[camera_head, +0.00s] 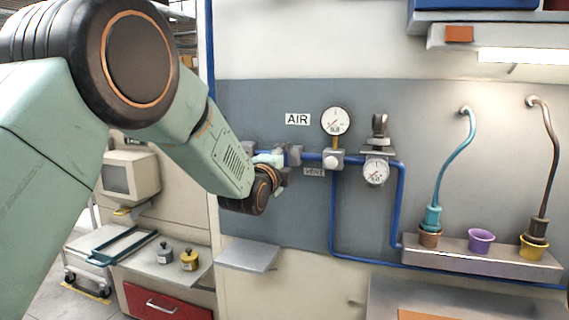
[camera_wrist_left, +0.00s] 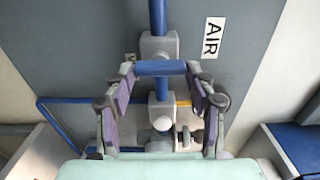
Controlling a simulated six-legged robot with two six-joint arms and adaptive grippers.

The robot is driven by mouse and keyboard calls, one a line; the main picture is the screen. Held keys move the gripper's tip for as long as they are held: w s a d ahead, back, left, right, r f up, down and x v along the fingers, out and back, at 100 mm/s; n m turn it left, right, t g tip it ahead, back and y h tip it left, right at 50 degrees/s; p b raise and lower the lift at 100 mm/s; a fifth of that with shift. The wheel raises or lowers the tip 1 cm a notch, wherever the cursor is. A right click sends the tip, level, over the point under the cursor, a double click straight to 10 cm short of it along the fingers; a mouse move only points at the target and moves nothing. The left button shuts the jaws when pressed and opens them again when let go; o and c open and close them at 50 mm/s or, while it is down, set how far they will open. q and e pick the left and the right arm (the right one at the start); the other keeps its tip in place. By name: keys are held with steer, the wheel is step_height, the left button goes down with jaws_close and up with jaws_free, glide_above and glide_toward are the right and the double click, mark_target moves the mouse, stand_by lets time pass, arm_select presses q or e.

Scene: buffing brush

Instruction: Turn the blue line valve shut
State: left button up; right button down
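The blue line (camera_head: 310,156) runs level along the grey wall panel under the AIR sign. It runs up and down in the left wrist view (camera_wrist_left: 158,15). A blue valve handle (camera_wrist_left: 160,68) lies crosswise to the line there, beside a grey valve block (camera_wrist_left: 157,46). My left gripper (camera_head: 283,172) is up at the line; its arm hides part of the pipe. In the left wrist view its two fingers (camera_wrist_left: 160,75) are spread, one at each end of the handle. I cannot tell whether they touch it. My right gripper is out of view.
A gauge (camera_head: 335,121) and a regulator (camera_head: 377,165) sit right of the gripper. A small grey shelf (camera_head: 248,255) juts out below. A ledge (camera_head: 480,257) with several cups and hoses stands at the right. A cart (camera_head: 93,243) stands at the left.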

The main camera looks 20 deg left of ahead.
arm_select(q)
steer(key=o, duration=0.4)
steer(key=shift+s, duration=0.1)
steer(key=s, duration=1.2)
steer(key=shift+a, duration=0.25)
steer(key=shift+w, duration=0.15)
steer(key=w, duration=1.2)
steer(key=shift+d, duration=0.25)
steer(key=shift+s, duration=0.15)
